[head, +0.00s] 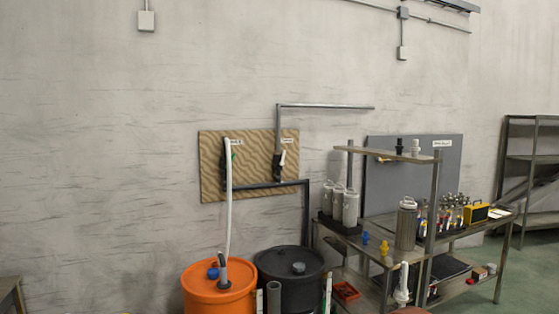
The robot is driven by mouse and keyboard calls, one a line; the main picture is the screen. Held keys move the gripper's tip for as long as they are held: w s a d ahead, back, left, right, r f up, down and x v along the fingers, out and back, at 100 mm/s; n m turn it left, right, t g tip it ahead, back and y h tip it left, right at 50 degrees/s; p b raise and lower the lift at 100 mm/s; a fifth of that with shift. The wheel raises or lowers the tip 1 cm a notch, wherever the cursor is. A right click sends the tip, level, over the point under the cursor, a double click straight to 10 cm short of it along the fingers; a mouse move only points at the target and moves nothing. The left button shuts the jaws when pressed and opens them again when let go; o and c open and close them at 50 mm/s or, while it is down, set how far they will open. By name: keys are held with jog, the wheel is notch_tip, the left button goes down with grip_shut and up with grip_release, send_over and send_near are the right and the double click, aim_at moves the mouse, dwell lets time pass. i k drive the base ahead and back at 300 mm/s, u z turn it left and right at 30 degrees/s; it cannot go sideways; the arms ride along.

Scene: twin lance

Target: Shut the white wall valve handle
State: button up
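A patterned tan board (254,155) is mounted on the grey wall left of centre. On its right side, under a small label, is a small white handle (282,158) on a dark fitting. It looks slanted, but it is too small to tell whether the valve is open or shut. On the board's left side, a green part (234,156) shows beside a white pipe. My gripper is not in view.
The white pipe (229,205) runs down to an orange drum (215,290). A black drum (290,275) stands beside it, below the board. A metal shelf (392,157) at right holds canisters, bottles and a yellow box (476,212). Grey pipes run along the wall.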

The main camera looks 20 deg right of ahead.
aim_at(281, 163)
jog(key=z, duration=0.25)
jog(key=i, duration=0.65)
jog(key=z, duration=0.45)
jog(key=i, duration=1.85)
jog(key=u, duration=0.4)
